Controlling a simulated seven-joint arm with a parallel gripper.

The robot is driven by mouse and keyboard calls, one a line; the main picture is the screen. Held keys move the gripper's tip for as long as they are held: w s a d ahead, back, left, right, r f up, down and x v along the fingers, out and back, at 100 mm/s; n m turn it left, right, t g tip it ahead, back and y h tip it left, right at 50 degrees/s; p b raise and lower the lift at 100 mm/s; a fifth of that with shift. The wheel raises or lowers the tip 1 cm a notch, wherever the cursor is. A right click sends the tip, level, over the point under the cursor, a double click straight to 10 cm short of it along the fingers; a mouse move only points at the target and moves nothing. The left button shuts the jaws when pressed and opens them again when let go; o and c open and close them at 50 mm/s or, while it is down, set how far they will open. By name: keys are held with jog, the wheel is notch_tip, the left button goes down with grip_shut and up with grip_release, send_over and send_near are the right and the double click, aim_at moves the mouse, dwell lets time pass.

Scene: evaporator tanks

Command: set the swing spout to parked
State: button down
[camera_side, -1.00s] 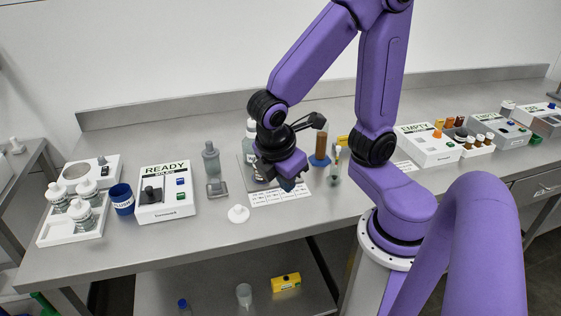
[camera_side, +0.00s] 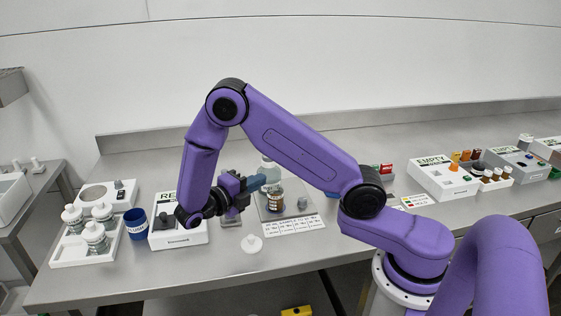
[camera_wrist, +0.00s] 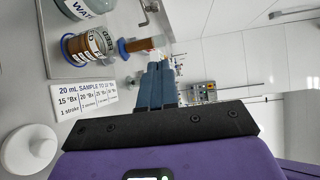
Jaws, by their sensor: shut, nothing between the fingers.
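My gripper (camera_side: 259,182) is shut and empty, held level with its blue fingers pointing right, at the tray with the bottles. In the wrist view its fingers (camera_wrist: 158,84) lie together. Near the tips in the side view stand a clear-white bottle (camera_side: 267,168) and a brown jar (camera_side: 274,203). The wrist view shows the water bottle (camera_wrist: 85,8), the brown jar (camera_wrist: 88,45) and a brown-filled cylinder on a blue base (camera_wrist: 137,45).
A sample card (camera_side: 293,225) lies in front of the tray, with a white round lid (camera_side: 252,244) to its left. A white "READY" box (camera_side: 178,238), a blue cup (camera_side: 136,223) and a bottle rack (camera_side: 75,251) stand left. The "EMPTY" box (camera_side: 438,178) stands right.

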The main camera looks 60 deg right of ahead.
jog(key=shift+n+h, duration=0.3)
jog(key=shift+n, duration=0.3)
jog(key=d, duration=0.3)
jog(key=s+d, duration=0.1)
jog(key=d, duration=0.6)
jog(key=shift+s+d+f, duration=0.2)
jog(key=shift+d+f, duration=0.15)
jog(key=shift+w+d, duration=0.75)
jog(key=shift+d, duration=0.1)
jog(key=shift+w+d+f, duration=0.1)
jog(key=shift+w+d, duration=0.35)
jog(key=shift+d, duration=0.1)
jog(key=shift+s+d+n+t, duration=0.25)
jog(key=shift+n+t, duration=0.35)
jog(key=shift+t, duration=0.6)
jog(key=shift+s+d, duration=0.15)
jog(key=shift+d, duration=1.9)
